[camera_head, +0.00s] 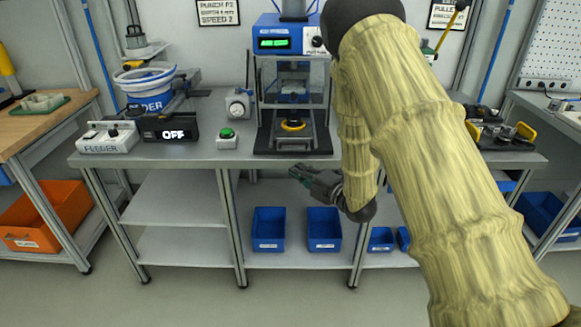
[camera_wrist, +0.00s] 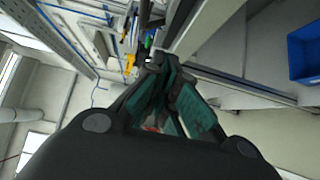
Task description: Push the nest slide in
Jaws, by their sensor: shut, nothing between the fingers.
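The blue press (camera_head: 290,40) stands at the back of the middle bench. What looks like the nest slide (camera_head: 293,125) is a dark part with a yellow ring, low at the front of the press on its black base. How far out it sits I cannot tell. My gripper (camera_head: 296,173) is shut and empty, in front of the bench and below its top edge, apart from the slide. In the wrist view my gripper (camera_wrist: 158,62) shows its green-lined fingers together at the tips; the slide cannot be made out there.
A green push button (camera_head: 227,134) and the feeder display reading OFF (camera_head: 170,134) stand left of the press. Blue bins (camera_head: 268,230) sit on the lower shelf. Bare bench top (camera_head: 190,155) lies along the front edge. My arm hides part of the bench's right side.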

